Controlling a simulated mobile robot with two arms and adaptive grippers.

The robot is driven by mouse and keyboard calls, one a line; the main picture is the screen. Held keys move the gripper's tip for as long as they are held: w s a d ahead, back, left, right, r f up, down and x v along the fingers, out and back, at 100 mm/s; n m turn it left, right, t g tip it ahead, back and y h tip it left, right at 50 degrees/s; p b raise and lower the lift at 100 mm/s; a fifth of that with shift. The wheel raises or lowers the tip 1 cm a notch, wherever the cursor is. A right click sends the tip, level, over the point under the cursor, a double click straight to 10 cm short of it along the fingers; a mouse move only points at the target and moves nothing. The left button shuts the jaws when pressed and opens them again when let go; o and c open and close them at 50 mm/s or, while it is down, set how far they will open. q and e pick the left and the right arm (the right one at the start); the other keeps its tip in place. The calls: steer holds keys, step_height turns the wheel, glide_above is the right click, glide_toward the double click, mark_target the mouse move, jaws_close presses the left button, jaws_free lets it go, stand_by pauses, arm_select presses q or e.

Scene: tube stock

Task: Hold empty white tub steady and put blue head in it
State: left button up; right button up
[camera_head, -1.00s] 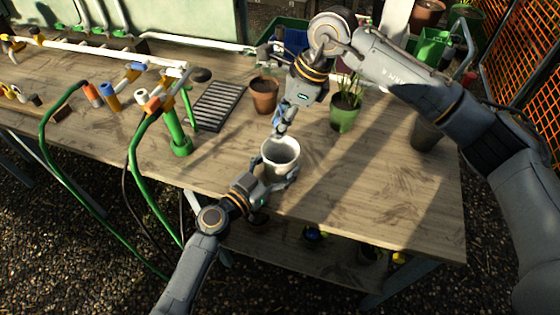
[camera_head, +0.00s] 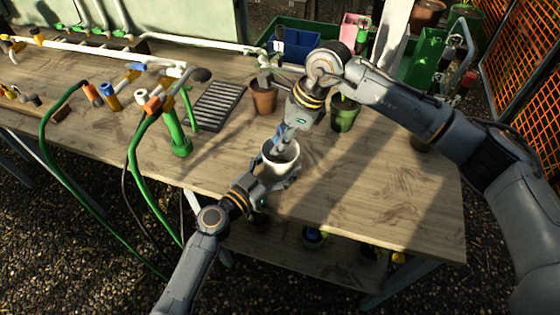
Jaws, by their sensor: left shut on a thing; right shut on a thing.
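The white tub (camera_head: 270,166) stands upright near the front edge of the wooden bench. My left gripper (camera_head: 276,184) is shut on the tub from the front, with its fingers low against the wall. My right gripper (camera_head: 284,142) points down at the tub's mouth from above and behind. It is shut on the blue head (camera_head: 278,133), of which only a small blue patch shows beside the fingers. Fingers and tub rim overlap in the picture, so I cannot tell how far the head is inside. The tub's floor is hidden.
A terracotta pot (camera_head: 264,97) and a green pot (camera_head: 343,113) stand behind the tub. A dark slatted tray (camera_head: 218,106) lies to the left. The bench right of the tub (camera_head: 370,190) is largely clear.

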steer(key=o, duration=0.9)
steer(key=shift+o, duration=0.2)
steer(key=shift+r, duration=0.1)
steer(key=v, duration=1.2)
arm_select(q)
steer(key=o, duration=1.2)
